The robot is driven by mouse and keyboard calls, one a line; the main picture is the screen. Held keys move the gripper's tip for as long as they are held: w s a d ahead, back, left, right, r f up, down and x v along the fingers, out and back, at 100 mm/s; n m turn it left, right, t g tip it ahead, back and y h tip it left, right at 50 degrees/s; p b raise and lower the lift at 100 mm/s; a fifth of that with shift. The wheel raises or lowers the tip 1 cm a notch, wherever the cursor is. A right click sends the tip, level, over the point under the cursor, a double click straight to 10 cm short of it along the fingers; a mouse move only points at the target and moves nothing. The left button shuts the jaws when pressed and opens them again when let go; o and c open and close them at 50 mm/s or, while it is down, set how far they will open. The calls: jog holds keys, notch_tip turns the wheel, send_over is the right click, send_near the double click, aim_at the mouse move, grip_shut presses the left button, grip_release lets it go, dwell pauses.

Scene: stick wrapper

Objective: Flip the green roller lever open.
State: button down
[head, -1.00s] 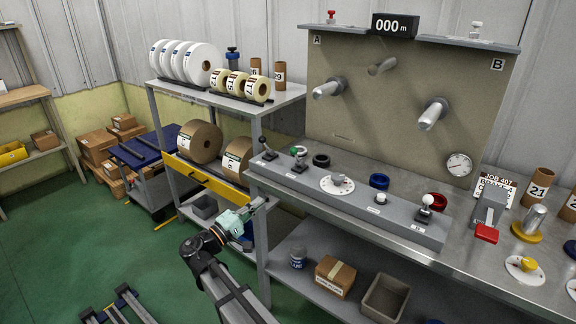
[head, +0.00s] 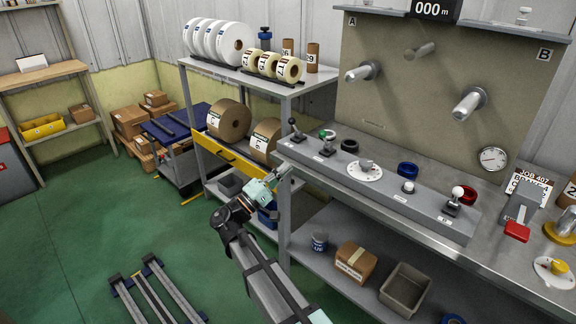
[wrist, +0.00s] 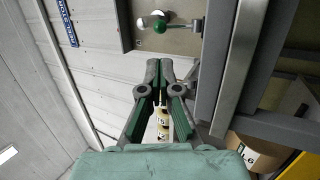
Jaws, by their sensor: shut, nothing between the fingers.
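The green roller lever (head: 327,147) stands on the grey control strip at the front of the workbench, second from the strip's left end. It has a green knob on a dark base. In the wrist view a green ball knob (wrist: 160,27) on a thin shaft shows beyond the fingertips, near the top middle, with white shapes beside it. My gripper (head: 283,171) is at the left end of the bench, below and left of the lever and apart from it. In the wrist view its fingers (wrist: 159,70) are together and empty.
A black-knobbed lever (head: 294,129) stands just left of the green one. The bench edge and a shelf rack (head: 262,103) with rolls are close to my gripper.

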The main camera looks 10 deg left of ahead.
aim_at(325, 140)
jog(key=x, duration=1.2)
jog(key=shift+p, duration=0.45)
jog(key=shift+w+d, duration=0.1)
jog(key=shift+d, duration=0.05)
